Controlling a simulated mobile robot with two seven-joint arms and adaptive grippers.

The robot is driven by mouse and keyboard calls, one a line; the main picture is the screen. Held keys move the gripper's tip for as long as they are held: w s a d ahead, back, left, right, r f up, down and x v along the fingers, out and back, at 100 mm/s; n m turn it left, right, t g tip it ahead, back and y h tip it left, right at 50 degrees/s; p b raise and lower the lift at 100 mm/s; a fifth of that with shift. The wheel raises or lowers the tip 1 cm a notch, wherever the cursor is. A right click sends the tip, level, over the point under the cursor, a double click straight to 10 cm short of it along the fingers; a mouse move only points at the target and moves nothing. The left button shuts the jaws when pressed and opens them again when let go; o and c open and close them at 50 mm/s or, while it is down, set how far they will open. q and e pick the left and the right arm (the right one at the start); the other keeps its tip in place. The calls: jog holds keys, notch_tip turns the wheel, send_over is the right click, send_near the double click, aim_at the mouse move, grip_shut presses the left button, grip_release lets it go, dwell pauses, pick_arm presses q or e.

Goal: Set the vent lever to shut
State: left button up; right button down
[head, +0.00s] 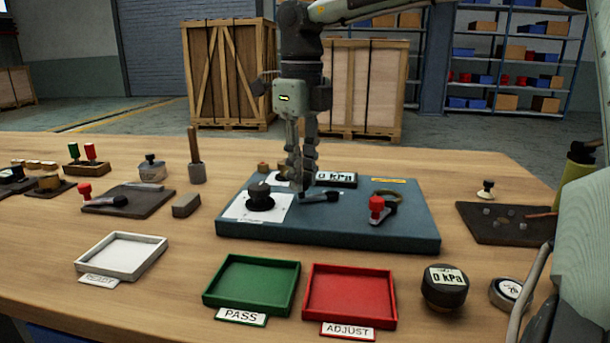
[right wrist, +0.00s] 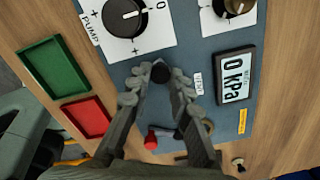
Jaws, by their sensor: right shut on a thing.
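My left gripper is not in view.
The panel also holds a black pump knob (head: 260,197) and a display (head: 336,179) reading 0 kPa. Green (head: 252,284) and red (head: 350,296) trays lie in front. A round black gauge (head: 444,290) stands at right.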

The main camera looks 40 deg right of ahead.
jog(key=shift+w+d+m, duration=0.15)
jog(key=shift+w+m, duration=0.1)
jog(key=shift+m, duration=0.25)
jog(key=shift+r, duration=0.1)
jog(key=c, duration=1.4)
grip_release()
jog(key=shift+o, duration=0.2)
notch_tip(320, 180, up, 12)
